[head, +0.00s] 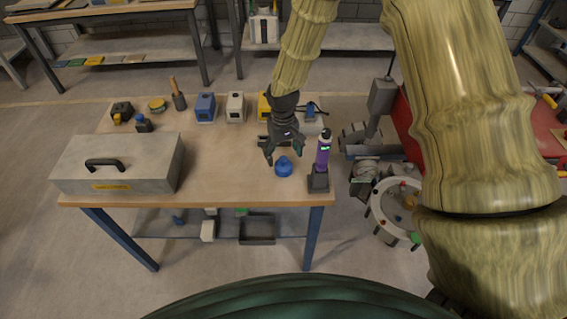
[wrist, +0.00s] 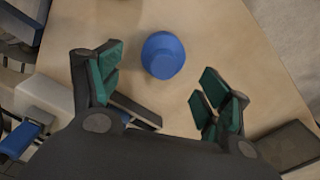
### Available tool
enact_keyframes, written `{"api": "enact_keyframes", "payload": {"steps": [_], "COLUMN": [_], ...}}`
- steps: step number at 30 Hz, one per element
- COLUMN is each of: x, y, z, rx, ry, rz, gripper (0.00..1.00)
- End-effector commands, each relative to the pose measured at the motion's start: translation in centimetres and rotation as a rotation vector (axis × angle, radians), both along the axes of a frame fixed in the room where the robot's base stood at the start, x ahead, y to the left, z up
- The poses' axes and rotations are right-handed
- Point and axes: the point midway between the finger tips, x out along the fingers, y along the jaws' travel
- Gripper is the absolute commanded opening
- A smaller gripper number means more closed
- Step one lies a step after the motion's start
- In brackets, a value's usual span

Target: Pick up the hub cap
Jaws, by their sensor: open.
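The hub cap appears to be the small blue round piece (head: 284,167) on the wooden table near its front right. In the wrist view the blue piece (wrist: 163,55) is a stepped disc, lying beyond the fingertips and roughly centred between them. My gripper (head: 284,154) points down just behind and above it. In the wrist view my gripper (wrist: 160,82) has its two green-padded fingers spread wide with nothing between them. The blue piece is fully visible there and appears untouched.
A grey toolbox (head: 120,163) fills the table's left front. Blue (head: 205,107), white (head: 235,107) and yellow (head: 263,106) blocks stand behind. The table's middle (head: 220,160) is clear.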

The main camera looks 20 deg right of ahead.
Motion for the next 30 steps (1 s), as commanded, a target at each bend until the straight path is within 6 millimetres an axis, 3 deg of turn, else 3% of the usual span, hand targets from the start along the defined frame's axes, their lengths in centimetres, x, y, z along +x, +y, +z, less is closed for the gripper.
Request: {"api": "enact_keyframes", "payload": {"steps": [5, 19, 30], "x": [-0.1, -0.4, -0.3], "y": [0.0, 0.1, 0.2], "z": [-0.6, -4.7, -5.2], "rx": [0.0, 0.0, 0.0], "ry": [0.001, 0.002, -0.001], "rz": [0.001, 0.002, 0.002], "gripper": [0.77, 0.77, 0.77]}}
